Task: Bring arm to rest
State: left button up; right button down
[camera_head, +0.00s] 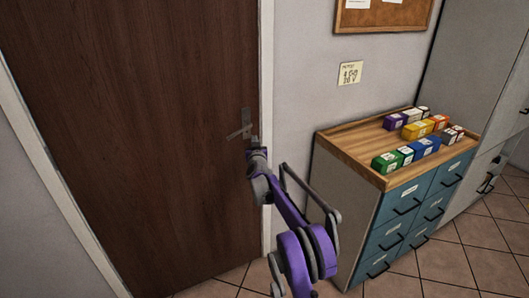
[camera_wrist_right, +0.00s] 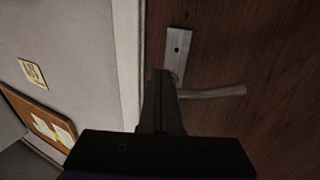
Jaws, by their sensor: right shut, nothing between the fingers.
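My right arm is purple and grey and reaches up from the bottom of the head view. Its gripper (camera_head: 254,144) is shut and empty, in front of the door beside the metal handle (camera_head: 240,131). In the right wrist view the shut fingers (camera_wrist_right: 163,76) overlap the base of the handle (camera_wrist_right: 212,92) below its plate; I cannot tell whether they touch it. The brown wooden door (camera_head: 130,120) looks closed in its white frame. My left gripper is not in view.
A drawer cabinet (camera_head: 345,195) with a wooden top and blue drawers stands right of my arm, carrying several coloured boxes (camera_head: 418,127). A note (camera_head: 349,73) and a cork board (camera_head: 385,14) hang on the wall. Tall grey lockers (camera_head: 480,70) stand at the right. Tiled floor (camera_head: 445,262) shows at lower right.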

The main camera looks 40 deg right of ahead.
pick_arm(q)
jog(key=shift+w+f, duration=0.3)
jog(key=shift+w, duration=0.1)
pick_arm(e)
jog(key=s+a+f, duration=0.1)
jog(key=s, duration=0.5)
jog(key=shift+s, duration=0.25)
